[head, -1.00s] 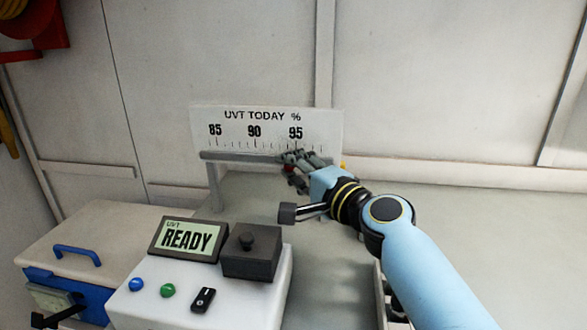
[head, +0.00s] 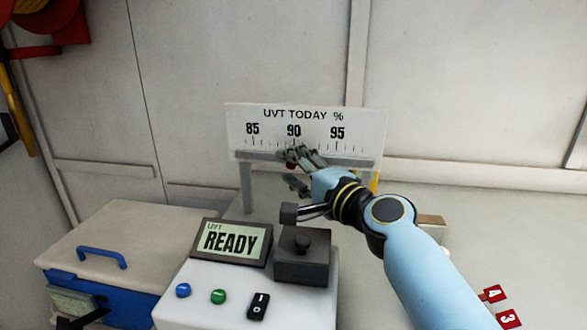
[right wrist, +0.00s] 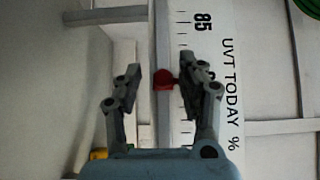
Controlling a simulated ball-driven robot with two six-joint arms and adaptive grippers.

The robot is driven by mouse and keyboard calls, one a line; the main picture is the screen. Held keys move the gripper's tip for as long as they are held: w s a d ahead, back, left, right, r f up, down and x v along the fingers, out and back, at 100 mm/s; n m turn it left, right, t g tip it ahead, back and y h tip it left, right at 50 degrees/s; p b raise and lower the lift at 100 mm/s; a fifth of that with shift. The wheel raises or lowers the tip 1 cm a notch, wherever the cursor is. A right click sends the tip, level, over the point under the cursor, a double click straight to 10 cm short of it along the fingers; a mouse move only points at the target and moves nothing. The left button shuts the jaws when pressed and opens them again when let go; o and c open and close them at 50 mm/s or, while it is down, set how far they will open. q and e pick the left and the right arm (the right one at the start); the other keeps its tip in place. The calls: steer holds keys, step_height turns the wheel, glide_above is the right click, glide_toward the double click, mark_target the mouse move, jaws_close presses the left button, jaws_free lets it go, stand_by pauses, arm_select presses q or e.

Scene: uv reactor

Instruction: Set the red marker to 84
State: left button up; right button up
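The white scale board (head: 305,115) reads "UVT TODAY %" with 85, 90 and 95, and a grey rail (head: 345,161) runs below it. The red marker (head: 291,166) is on the rail close below the 90, partly hidden by my right gripper (head: 296,156). In the right wrist view the red marker (right wrist: 164,80) lies between the two fingertips of my right gripper (right wrist: 161,85). The fingers are apart, with a clear gap on the left finger's side and the marker nearer the right finger. My left gripper is not in view.
A white console with a READY display (head: 231,241), buttons and a dark block (head: 302,262) stands below the board. A blue-and-white box (head: 105,245) is at left. Red number tags (head: 495,293) are at lower right. The counter right of the board looks mostly clear.

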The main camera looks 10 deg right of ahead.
steer(key=v, duration=1.2)
